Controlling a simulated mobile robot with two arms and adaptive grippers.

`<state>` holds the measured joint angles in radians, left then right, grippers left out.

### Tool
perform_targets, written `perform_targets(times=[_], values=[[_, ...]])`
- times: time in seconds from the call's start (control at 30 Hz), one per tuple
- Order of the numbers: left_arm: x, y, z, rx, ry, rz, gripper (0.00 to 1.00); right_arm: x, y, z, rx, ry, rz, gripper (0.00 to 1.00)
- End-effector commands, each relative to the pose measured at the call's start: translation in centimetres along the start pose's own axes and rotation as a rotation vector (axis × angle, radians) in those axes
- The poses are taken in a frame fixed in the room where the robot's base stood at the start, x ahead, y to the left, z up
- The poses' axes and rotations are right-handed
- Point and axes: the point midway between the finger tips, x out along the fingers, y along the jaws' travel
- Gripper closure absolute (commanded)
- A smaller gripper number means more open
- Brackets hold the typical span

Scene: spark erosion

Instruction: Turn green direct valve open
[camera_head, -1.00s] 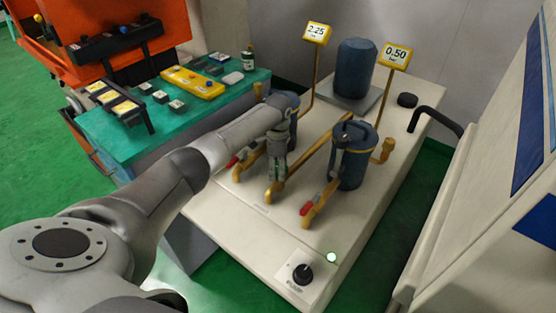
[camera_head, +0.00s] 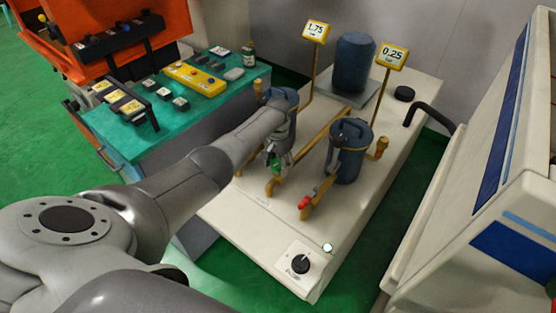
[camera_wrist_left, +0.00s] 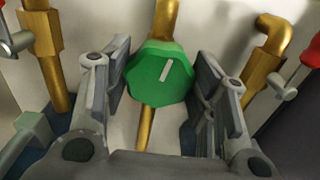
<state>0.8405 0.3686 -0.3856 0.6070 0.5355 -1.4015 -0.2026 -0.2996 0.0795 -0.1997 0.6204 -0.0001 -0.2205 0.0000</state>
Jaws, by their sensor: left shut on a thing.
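The green valve knob (camera_wrist_left: 160,76) is an octagonal cap on a brass pipe (camera_wrist_left: 167,18), with a white line leaning a little right of vertical. It also shows small in the head view (camera_head: 276,166). My left gripper (camera_wrist_left: 163,66) is shut on the knob, one finger on each side. In the head view the left gripper (camera_head: 281,156) points down at the pipes, and my arm partly hides the area behind it. My right gripper is not in view.
Red-handled valves stand beside the green one; one red handle (camera_head: 305,202) is to the right. Blue canisters (camera_head: 348,150) stand on the white bench (camera_head: 255,222). Yellow displays read 1.75 (camera_head: 316,31) and 0.25 (camera_head: 391,55). A black knob (camera_head: 300,264) is at the front.

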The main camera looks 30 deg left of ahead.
Motion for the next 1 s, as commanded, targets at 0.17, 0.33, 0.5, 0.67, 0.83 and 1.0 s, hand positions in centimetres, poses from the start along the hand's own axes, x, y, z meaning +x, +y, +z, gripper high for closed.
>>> perform_targets(times=[0.17, 0.33, 0.5, 0.67, 0.83, 1.0], values=[[-0.2, 0.1, 0.0, -0.167, -0.002, 0.002, 0.71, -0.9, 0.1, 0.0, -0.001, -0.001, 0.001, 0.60], [-0.2, 0.1, 0.0, -0.325, -0.001, 0.001, 0.71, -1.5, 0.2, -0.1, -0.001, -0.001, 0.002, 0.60], [-0.1, 0.2, -0.1, -0.467, -0.001, 0.002, 0.71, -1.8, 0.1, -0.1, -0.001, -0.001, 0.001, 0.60], [-0.1, 0.2, -0.1, -0.575, 0.000, 0.001, 0.71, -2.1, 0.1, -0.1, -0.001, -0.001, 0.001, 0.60], [-0.1, 0.1, -0.1, -0.656, 0.001, 0.001, 0.71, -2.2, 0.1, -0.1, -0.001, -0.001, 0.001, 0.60], [-0.1, 0.1, -0.1, -0.703, 0.000, 0.000, 0.71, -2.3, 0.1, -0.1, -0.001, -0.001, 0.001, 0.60]])
